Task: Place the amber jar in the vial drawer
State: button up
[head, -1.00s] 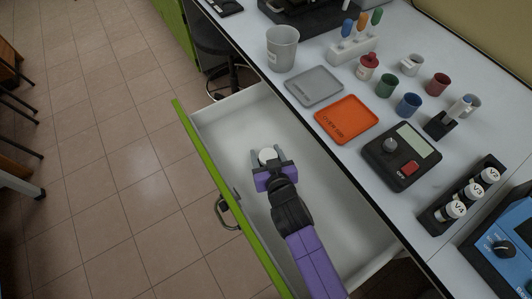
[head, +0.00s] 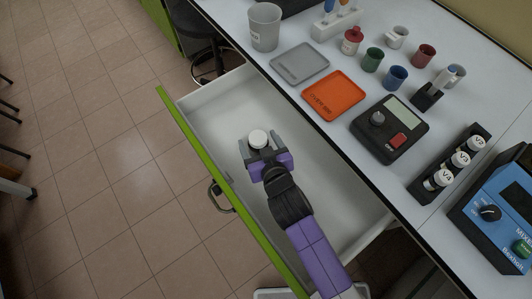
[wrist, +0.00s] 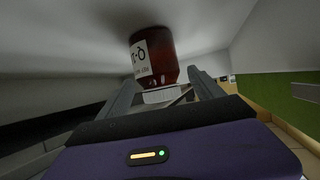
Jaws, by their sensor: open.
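The amber jar shows as a white lid (head: 258,138) inside the open vial drawer (head: 215,98). In the wrist view its amber body (wrist: 152,58) with a white label appears upside down, its base at the pale drawer floor and its lid toward my gripper. My gripper (head: 260,148) is open in the drawer, with one finger on each side of the jar near its lid. In the wrist view a gap shows between the fingers (wrist: 163,92) and the jar; I cannot tell whether either touches it.
The drawer's green front (head: 205,160) stands left of my arm, and the worktop edge is to the right. On the worktop are a grey tray (head: 299,64), an orange tray (head: 334,95), a scale (head: 390,128) and a vial rack (head: 452,165). The drawer floor around the jar is clear.

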jog(key=v, duration=0.8)
jog(key=shift+s, duration=0.3)
jog(key=shift+d+r, duration=0.1)
jog(key=s+d+r+m+t+h, duration=0.1)
jog(key=s+d+r, duration=0.1)
jog(key=s+d, duration=0.95)
jog(key=s+d+r+m+h, duration=0.1)
jog(key=s+d+r, duration=0.2)
jog(key=s+r, duration=0.3)
jog(key=s+d+r+m+t+h, duration=0.1)
jog(key=s+d+r, duration=0.2)
jog(key=s+r, duration=0.2)
jog(key=s, duration=0.3)
jog(key=shift+s+d+r+t+h, duration=0.2)
jog(key=shift+d+r+t+h, duration=0.1)
jog(key=shift+r+h, duration=0.1)
